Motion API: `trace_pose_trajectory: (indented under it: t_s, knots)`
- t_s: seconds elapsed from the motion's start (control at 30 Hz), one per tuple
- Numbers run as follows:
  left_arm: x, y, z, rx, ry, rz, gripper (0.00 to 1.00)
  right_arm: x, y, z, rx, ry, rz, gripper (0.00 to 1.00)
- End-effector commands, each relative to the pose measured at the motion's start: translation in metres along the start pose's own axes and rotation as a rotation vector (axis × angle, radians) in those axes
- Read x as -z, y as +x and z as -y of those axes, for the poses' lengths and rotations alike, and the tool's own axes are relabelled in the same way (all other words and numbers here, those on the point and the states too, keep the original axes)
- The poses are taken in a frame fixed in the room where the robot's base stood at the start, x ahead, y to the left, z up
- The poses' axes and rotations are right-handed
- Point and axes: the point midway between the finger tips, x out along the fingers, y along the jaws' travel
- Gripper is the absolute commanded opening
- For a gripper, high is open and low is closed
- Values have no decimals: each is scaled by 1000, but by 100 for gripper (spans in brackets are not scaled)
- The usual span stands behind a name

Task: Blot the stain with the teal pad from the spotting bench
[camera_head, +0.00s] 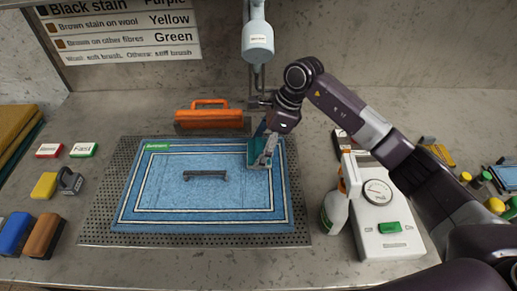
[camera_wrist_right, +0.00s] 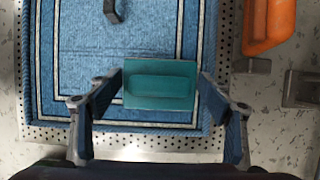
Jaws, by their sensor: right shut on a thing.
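The teal pad (camera_head: 258,161) is between the fingers of my right gripper (camera_head: 266,148), over the right part of the blue rug (camera_head: 160,195). In the right wrist view the teal pad (camera_wrist_right: 160,84) sits between the two fingers of the right gripper (camera_wrist_right: 162,88). I cannot tell whether the pad touches the rug. A dark bar-like shape (camera_head: 205,175) with thickened ends lies mid-rug; its near part shows at the top of the wrist view (camera_wrist_right: 112,10). My left gripper is out of view.
The rug lies on a perforated grey plate (camera_head: 97,220). An orange-handled tool (camera_head: 210,118) stands behind it. A white bottle (camera_head: 335,212) and a white gauge device (camera_head: 390,225) stand at right. Colored blocks, including a blue one (camera_head: 15,232), lie at left. A white fixture (camera_head: 257,42) hangs above.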

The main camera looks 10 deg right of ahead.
Motion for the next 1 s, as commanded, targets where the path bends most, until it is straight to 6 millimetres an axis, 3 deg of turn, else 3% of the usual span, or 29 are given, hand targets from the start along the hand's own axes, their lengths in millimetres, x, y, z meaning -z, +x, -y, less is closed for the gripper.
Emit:
trace_pose_trajectory:
  t_s: [0.6,1.0]
  knots:
    - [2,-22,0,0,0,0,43,-19,-45,1,5,-2,5,51]
    - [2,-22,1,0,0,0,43,-21,-49,1,6,-1,5,51]
